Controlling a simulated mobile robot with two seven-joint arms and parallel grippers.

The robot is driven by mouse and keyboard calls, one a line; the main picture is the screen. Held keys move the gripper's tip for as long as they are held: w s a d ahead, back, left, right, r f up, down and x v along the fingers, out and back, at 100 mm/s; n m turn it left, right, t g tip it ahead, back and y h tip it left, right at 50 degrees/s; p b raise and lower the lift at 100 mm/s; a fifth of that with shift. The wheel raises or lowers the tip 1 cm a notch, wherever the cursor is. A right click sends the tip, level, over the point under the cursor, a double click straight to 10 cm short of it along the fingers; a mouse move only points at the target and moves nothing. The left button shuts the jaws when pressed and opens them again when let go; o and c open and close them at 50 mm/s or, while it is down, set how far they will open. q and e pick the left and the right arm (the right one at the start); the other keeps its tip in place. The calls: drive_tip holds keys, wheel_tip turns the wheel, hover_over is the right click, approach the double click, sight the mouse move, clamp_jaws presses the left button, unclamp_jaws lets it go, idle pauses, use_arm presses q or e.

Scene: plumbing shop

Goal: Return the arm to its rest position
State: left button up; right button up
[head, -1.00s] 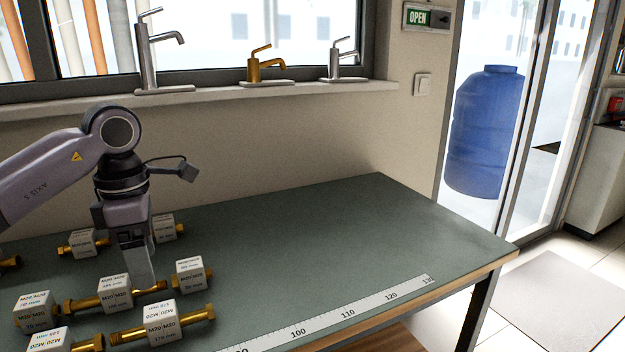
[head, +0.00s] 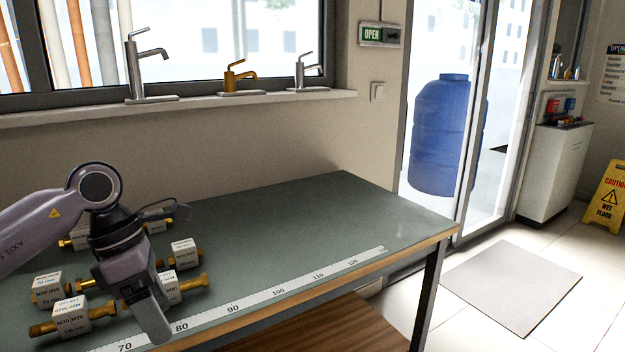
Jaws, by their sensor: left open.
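My left arm comes in from the left, and its gripper (head: 156,322) points down over the front left part of the green workbench (head: 290,225). The gripper is open and nothing shows between its fingers. I cannot tell how far above the bench the fingertips are. My right gripper is not in view.
The bench's right half is clear. Taps (head: 240,78) stand on the windowsill behind. A yellow wet-floor sign (head: 606,195) stands far right.

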use_arm(q)
drive_tip(key=s+d+n+t+h+p, duration=0.1)
drive_tip(key=s+d+n+h, duration=0.2)
drive_tip(key=d+n+h, duration=0.5)
drive_tip(key=s+d+n+t+h+p, duration=0.1)
drive_tip(key=s+d+n+t+h, duration=0.15)
drive_tip(key=d+h, duration=0.85)
drive_tip(key=w+a+f+n+t+y+p, duration=0.1)
drive_tip(key=a+f+n+t+y, duration=0.5)
drive_tip(key=n, duration=0.7)
drive_tip(key=w+a+f+n+t+y+p, duration=0.1)
drive_tip(key=a+f+n+t+y, duration=0.2)
drive_tip(key=f+n+t+y, duration=0.7)
drive_tip(key=s+a+f+n+g+y, duration=0.4)
drive_tip(key=s+a+f+n+g, duration=0.4)
drive_tip(key=s+f+n, duration=0.4)
drive_tip(key=shift+s+n, duration=0.35)
drive_tip(key=shift+s, duration=0.55)
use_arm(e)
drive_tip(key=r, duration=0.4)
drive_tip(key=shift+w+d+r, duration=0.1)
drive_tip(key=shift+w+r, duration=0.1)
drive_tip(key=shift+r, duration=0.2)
